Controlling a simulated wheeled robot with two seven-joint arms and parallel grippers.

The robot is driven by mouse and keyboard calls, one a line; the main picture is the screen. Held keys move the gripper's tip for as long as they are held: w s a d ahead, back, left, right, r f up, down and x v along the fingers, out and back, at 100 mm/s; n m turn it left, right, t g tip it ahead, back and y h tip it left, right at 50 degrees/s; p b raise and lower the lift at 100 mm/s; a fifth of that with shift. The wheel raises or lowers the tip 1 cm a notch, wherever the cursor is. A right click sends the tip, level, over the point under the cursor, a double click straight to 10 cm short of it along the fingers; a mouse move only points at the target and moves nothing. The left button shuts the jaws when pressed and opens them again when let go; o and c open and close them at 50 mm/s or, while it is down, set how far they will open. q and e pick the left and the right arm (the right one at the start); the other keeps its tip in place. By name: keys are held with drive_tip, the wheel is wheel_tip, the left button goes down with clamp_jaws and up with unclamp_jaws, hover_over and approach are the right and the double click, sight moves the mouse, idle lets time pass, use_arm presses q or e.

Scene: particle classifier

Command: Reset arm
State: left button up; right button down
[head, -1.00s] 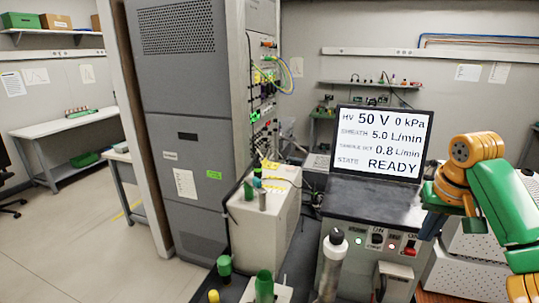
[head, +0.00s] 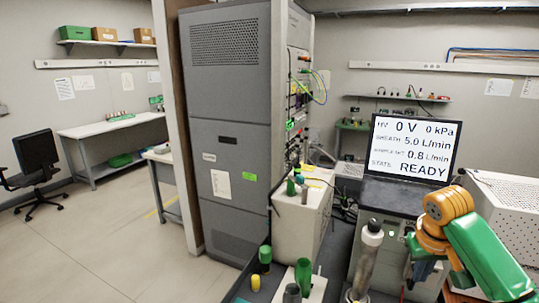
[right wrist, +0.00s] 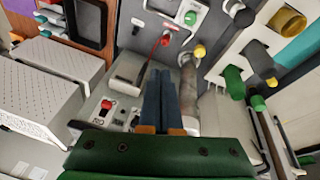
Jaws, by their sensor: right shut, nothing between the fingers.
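My right arm, green and orange, comes in from the right in the head view. Its gripper (head: 424,268) hangs in front of the instrument with the screen, partly hidden by the arm's orange wrist. In the right wrist view the two blue fingers (right wrist: 163,100) lie together, shut and empty, over the instrument's front panel. A red switch (right wrist: 106,104) is to their left and a silver cylinder (right wrist: 188,85) just to their right. My left gripper is not in view.
The laptop-like screen (head: 410,148) reads 0 V and READY. A silver bottle (head: 366,262), green containers (head: 303,275) and a white box (head: 300,222) crowd the bench. A tall grey cabinet (head: 230,130) stands behind. The floor at left is open, with a black chair (head: 38,165).

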drive_tip(key=s+a+f+n+y, duration=0.1)
drive_tip(key=s+a+f+n, duration=0.2)
drive_tip(key=a+f, duration=0.45)
drive_tip(key=s+a+f+n+y, duration=0.1)
drive_tip(key=s+a+f+n, duration=0.15)
drive_tip(key=a+f, duration=0.5)
drive_tip(key=s+a+f+t+y, duration=0.1)
drive_tip(key=s+a+f, duration=0.2)
drive_tip(key=s, duration=0.3)
drive_tip(key=s+a+f, duration=0.2)
drive_tip(key=s+f, duration=0.1)
drive_tip(key=s, duration=0.3)
drive_tip(key=s+d, duration=0.2)
drive_tip(key=s, duration=0.3)
drive_tip(key=s+f+g+b, duration=0.1)
drive_tip(key=s+f+b, duration=0.25)
drive_tip(key=f, duration=1.85)
drive_tip(key=s+d+f+g+b, duration=0.1)
drive_tip(key=s+f+b, duration=0.2)
drive_tip(key=s+f, duration=0.8)
drive_tip(key=shift+d+f+g, duration=0.25)
drive_tip(key=shift+d+g, duration=0.05)
